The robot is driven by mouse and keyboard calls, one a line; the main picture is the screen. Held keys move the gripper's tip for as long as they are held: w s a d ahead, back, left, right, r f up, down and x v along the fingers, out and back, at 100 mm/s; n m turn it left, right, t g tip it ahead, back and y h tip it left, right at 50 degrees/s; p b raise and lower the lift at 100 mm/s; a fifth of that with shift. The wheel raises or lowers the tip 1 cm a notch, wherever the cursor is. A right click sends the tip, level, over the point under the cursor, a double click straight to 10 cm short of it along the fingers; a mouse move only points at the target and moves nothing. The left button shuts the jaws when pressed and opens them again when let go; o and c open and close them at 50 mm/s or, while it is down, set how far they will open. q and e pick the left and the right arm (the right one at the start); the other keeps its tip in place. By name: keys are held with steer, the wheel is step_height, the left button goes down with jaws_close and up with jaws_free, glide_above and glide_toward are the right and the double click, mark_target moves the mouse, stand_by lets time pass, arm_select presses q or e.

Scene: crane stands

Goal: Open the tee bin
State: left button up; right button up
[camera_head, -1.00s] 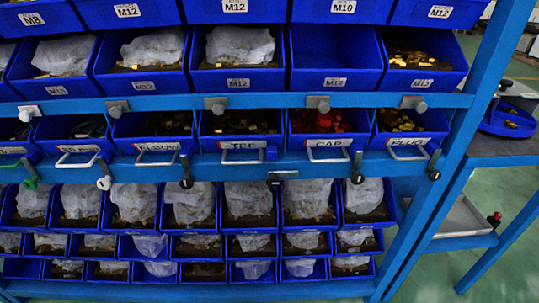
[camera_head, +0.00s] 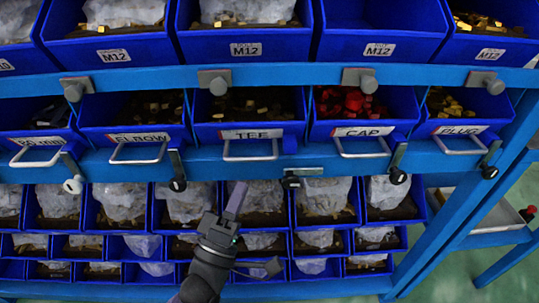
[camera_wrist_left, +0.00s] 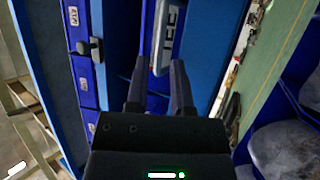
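The tee bin (camera_head: 252,115) is a blue bin with brown fittings inside, in the middle labelled row of the rack. Its white TEE label (camera_head: 252,134) and silver handle (camera_head: 250,152) are on its front, which is level with its neighbours. My left gripper (camera_head: 237,190) is below the handle, fingers pointing up toward it, apart from it in the head view. In the left wrist view its two dark fingers (camera_wrist_left: 158,75) are spread, with the TEE label (camera_wrist_left: 168,38) beyond their tips. I cannot tell if the handle lies between them. My right gripper is not in view.
The elbow bin (camera_head: 135,118) is at the left of the tee bin and the cap bin (camera_head: 350,112) at the right. A blue crossbar (camera_head: 330,158) with small grey latches runs beneath them. Lower bins (camera_head: 320,200) hold bagged parts close to my left arm.

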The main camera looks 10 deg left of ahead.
mark_target(254, 160)
arm_select(q)
steer(key=x, duration=0.7)
steer(key=shift+b, duration=0.35)
steer(key=shift+f, duration=0.1)
jaws_close()
stand_by(0.7)
